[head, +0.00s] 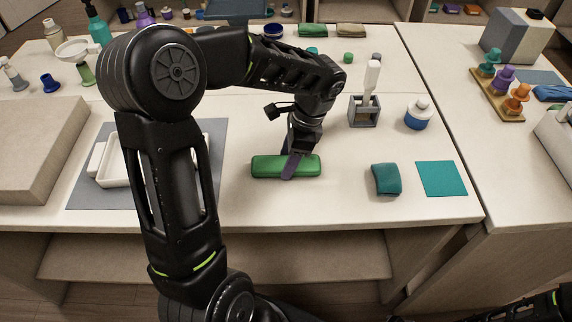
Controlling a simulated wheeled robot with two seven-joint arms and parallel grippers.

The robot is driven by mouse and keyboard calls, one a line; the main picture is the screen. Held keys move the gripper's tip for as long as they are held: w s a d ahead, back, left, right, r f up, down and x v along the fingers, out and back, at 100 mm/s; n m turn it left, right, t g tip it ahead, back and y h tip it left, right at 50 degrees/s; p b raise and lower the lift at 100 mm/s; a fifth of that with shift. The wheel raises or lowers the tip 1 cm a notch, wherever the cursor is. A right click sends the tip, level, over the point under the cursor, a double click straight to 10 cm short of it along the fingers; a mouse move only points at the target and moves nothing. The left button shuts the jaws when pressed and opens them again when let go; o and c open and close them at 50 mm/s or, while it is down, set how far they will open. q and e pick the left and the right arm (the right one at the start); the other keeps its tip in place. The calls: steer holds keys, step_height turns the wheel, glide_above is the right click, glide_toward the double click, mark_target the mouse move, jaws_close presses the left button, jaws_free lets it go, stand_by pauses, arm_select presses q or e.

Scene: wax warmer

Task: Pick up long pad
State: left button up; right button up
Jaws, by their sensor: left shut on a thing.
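A long green pad (265,167) with rounded ends lies level at the middle of the light table, near its front edge. My left gripper (291,168) comes down on it from above, with a finger across the pad's near side, and is shut on it. The far finger is hidden behind the pad. I cannot tell whether the pad touches the table. Only a dark part of my right arm shows at the bottom right corner, and its gripper is out of view.
A teal curved pad (385,179) and a flat teal square (441,179) lie to the right. A grey holder (364,112) with a white-handled tool and a blue-white jar (418,115) stand behind. A white tray (112,175) on a grey mat is left, partly behind my arm.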

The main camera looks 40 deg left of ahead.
arm_select(q)
steer(key=c, duration=0.5)
steer(key=shift+r, duration=0.1)
steer(key=shift+c, duration=0.2)
step_height(320, 180, up, 6)
steer(key=shift+r+b, duration=0.2)
steer(key=shift+b, duration=0.2)
step_height(320, 180, up, 4)
steer(key=shift+f+p, duration=0.25)
steer(key=shift+p, duration=0.85)
